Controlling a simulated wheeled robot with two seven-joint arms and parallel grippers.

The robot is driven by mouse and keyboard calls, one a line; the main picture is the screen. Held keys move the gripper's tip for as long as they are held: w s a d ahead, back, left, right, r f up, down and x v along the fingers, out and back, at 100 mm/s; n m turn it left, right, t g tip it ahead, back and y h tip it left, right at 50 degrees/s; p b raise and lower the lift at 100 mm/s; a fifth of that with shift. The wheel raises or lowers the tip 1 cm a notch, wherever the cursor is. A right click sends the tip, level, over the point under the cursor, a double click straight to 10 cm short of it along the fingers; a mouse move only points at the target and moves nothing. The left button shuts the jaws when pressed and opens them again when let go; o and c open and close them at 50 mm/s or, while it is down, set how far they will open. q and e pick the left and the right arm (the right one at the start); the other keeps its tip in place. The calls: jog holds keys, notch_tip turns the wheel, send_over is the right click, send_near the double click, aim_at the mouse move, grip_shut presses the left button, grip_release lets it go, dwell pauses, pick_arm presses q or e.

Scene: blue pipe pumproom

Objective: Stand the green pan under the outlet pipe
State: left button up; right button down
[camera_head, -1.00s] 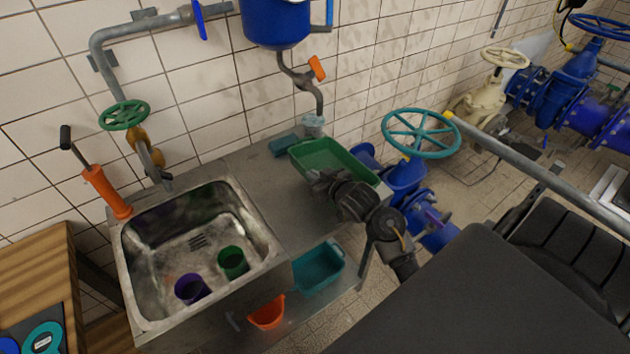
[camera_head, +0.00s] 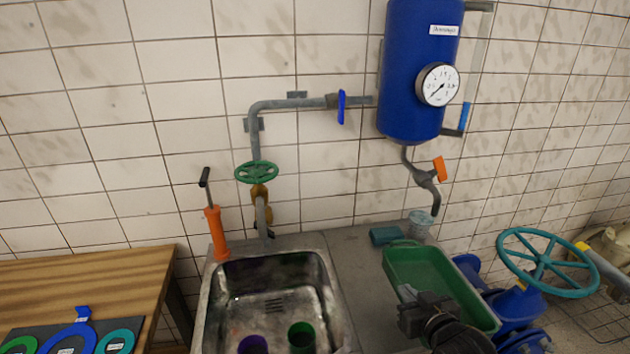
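The green pan (camera_head: 428,268) is a shallow rectangular tray at the right end of the steel counter, beside the sink. The outlet pipe (camera_head: 436,203) curves down from the blue tank and ends above and behind the pan's far end. A small pale cup (camera_head: 420,224) is under the pipe mouth, just behind the pan. My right gripper (camera_head: 413,312) is at the pan's near left side, overlapping its rim. Its fingers are dark and partly hidden, so I cannot tell whether they grip the rim. My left gripper is out of view.
A teal block (camera_head: 386,235) lies left of the pan's far end. The steel sink (camera_head: 215,300) holds purple and green cups. A teal valve wheel (camera_head: 545,262) stands close on the right. Bare counter (camera_head: 355,275) lies between sink and pan.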

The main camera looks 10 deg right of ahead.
jog(key=w+a+r, duration=0.3)
jog(key=w+r, duration=0.1)
jog(key=r, duration=0.3)
jog(key=w+a+r+b, duration=0.1)
jog(key=w+a+r, duration=0.3)
jog(key=r, duration=0.4)
jog(key=shift+w+a+r, duration=0.2)
jog(key=shift+w+a, duration=0.1)
jog(key=shift+w, duration=0.1)
dwell(0.6)
